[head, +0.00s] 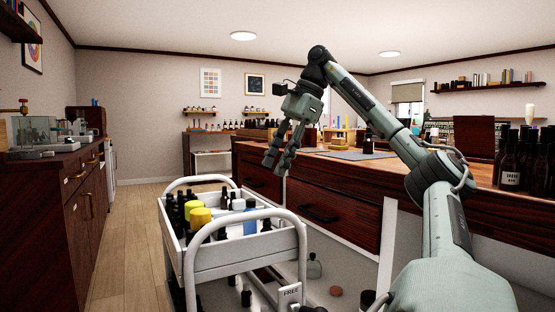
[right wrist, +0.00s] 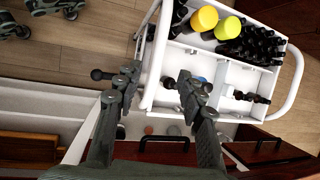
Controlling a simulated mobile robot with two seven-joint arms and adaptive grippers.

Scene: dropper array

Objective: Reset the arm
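My right arm (head: 438,190) reaches up from the lower right and bends down at its top. The right gripper (head: 276,163) hangs above and beside the white cart, its fingers pointing down. In the right wrist view the gripper (right wrist: 160,84) has its two fingers well apart with nothing held between them. Below it lie the white cart's edge and handle. My left gripper cannot be made out in either view.
The white cart (head: 240,255) holds yellow-capped containers (head: 200,217) and several dark bottles. The wooden workbench (head: 330,208) stands close to the right of the gripper, with bottles (head: 511,160) on it. A cabinet (head: 70,190) lines the left wall. The wooden floor (head: 132,228) between is clear.

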